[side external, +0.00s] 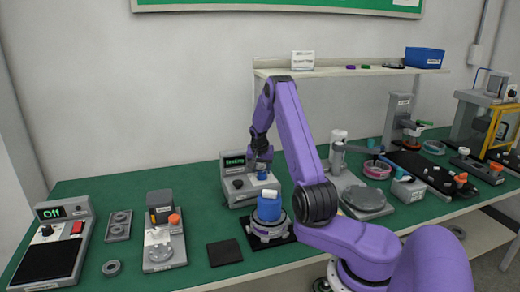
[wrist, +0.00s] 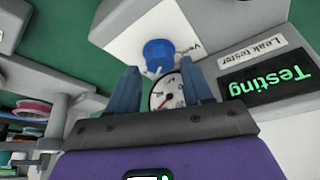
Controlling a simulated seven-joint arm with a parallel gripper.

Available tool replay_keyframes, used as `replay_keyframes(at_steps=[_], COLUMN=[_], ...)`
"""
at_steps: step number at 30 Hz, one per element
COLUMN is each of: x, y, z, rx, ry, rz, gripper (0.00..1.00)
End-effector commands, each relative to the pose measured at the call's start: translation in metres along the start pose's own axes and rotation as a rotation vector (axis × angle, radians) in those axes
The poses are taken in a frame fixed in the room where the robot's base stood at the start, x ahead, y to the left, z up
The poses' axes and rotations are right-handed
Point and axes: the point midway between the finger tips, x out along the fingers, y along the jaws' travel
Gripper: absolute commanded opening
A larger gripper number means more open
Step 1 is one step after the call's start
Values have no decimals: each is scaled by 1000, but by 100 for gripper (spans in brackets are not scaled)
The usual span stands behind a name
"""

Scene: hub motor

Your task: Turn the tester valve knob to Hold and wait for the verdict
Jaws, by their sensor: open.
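The leak tester (side external: 238,186) is a grey box on the green bench, with a display (side external: 234,162) lit in green. In the wrist view the display (wrist: 270,82) reads "Testing", upside down. The blue valve knob (wrist: 158,52) sits on the tester's pale face above a round dial gauge (wrist: 165,93) with a red needle. My gripper (wrist: 164,80) is open, its two fingers apart on either side of the gauge, with the knob just beyond the fingertips. In the side view my gripper (side external: 260,152) is in front of the tester. Whether the fingers touch the knob cannot be told.
A blue-and-white part (side external: 269,205) stands on a grey fixture in front of the tester. A scale-like unit reading "Off" (side external: 64,212) is at the left. A dark square pad (side external: 225,252) lies at the front. Other stations crowd the right.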

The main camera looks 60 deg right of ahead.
Motion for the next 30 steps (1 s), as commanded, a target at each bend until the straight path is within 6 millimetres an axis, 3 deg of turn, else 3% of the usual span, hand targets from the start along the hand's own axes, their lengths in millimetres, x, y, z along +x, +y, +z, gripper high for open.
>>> replay_keyframes(at_steps=[18, 24, 30], x=[-119, -142, -149], y=[0, 0, 0], z=[0, 0, 0], rx=[0, 0, -1], ry=[4, 1, -1], rz=[-2, -1, 1], gripper=[50, 50, 50])
